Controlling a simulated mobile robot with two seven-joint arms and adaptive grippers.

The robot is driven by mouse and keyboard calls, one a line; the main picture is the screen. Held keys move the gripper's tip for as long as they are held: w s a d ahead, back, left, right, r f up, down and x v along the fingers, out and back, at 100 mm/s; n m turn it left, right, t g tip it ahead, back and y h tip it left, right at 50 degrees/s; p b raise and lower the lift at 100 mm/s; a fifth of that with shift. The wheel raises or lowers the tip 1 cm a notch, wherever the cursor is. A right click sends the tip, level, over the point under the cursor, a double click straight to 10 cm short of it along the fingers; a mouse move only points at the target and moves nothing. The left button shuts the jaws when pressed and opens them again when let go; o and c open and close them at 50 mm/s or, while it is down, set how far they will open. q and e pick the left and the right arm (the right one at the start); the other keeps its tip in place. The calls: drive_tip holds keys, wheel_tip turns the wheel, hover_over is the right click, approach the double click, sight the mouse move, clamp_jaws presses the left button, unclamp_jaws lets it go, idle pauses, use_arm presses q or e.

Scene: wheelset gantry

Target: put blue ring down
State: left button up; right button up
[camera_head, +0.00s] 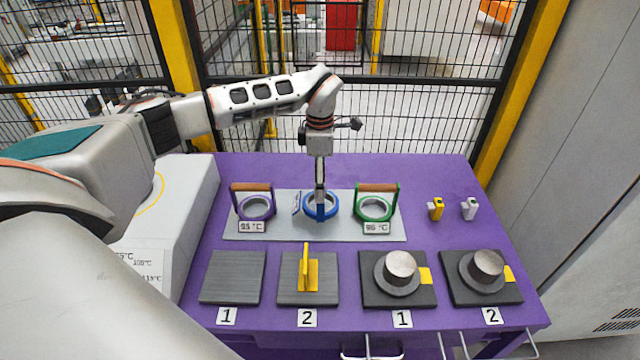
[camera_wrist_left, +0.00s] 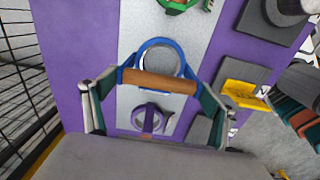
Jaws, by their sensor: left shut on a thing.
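The blue ring (camera_head: 321,206) is over the middle of the grey plate (camera_head: 290,232), between a purple ring (camera_head: 256,207) and a green ring (camera_head: 376,206). I cannot tell whether it touches the plate. My left gripper (camera_head: 320,190) points down from above and is shut on the blue ring's handle. In the left wrist view the brown handle (camera_wrist_left: 160,83) lies between the fingers of the gripper (camera_wrist_left: 150,105), with the blue ring (camera_wrist_left: 177,46) beyond it. My right gripper is not in view.
In front are a bare grey block (camera_head: 232,277), a block with a yellow upright piece (camera_head: 309,272), and two dark blocks with metal cylinders (camera_head: 401,266) (camera_head: 487,263). Small yellow and white items (camera_head: 436,209) (camera_head: 469,208) stand right on the purple table (camera_head: 430,170). A mesh fence (camera_head: 420,110) stands behind.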

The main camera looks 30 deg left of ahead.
use_arm(q)
drive_tip(key=shift+f, duration=1)
drive_tip(key=shift+f, duration=0.1)
drive_tip(key=o, duration=2)
drive_tip(key=shift+f, duration=0.1)
wheel_tip(320, 180, up, 12)
drive_tip(key=shift+r+b, duration=0.2)
drive_tip(key=shift+b, duration=0.3)
drive_tip(key=shift+s, duration=0.1)
